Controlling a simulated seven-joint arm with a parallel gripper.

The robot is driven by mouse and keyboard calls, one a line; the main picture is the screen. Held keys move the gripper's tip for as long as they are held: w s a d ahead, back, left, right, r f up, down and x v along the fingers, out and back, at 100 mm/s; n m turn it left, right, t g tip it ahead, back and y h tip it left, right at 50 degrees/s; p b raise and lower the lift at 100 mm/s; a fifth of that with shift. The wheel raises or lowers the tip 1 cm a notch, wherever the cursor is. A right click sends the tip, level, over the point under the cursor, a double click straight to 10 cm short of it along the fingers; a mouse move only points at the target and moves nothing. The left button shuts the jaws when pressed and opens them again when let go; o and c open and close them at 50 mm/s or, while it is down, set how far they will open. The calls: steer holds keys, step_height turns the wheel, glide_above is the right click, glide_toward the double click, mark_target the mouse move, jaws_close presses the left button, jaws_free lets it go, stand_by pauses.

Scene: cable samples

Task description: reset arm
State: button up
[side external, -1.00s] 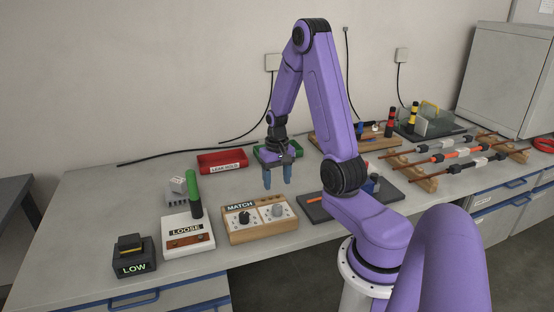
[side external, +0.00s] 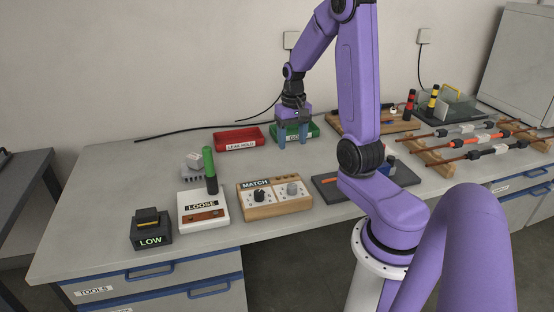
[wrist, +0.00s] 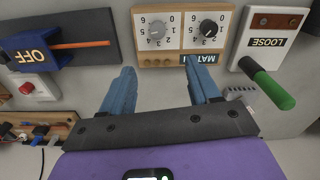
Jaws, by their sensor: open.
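My gripper (side external: 292,142) hangs in the air above the bench, fingers pointing down. Its two blue fingers are apart with nothing between them. In the side view it overlaps the green tray (side external: 313,132) behind it, up and right of the wooden MATCH box (side external: 275,204) with two knobs. In the wrist view my gripper (wrist: 160,80) shows its spread fingers against the bench top, with the MATCH box (wrist: 182,62) beyond the fingertips. It touches nothing that I can see.
Cable samples on wooden racks (side external: 436,158) lie right. Bare bench (side external: 110,190) is at far left.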

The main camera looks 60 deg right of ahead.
steer(key=s+a+r+n, duration=0.1)
steer(key=a+r+n, duration=0.1)
steer(key=a+n, duration=0.5)
steer(key=s+a+r+n, duration=0.1)
steer(key=a+n, duration=0.2)
steer(key=a, duration=0.9)
steer(key=s+a+r+n, duration=0.1)
steer(key=s+a+n, duration=0.3)
steer(key=s, duration=0.3)
steer(key=s+a+r+n, duration=0.1)
steer(key=s+a+n, duration=0.4)
steer(key=s, duration=0.3)
steer(key=shift+s+n, duration=0.25)
steer(key=shift+n, duration=0.25)
stand_by(0.4)
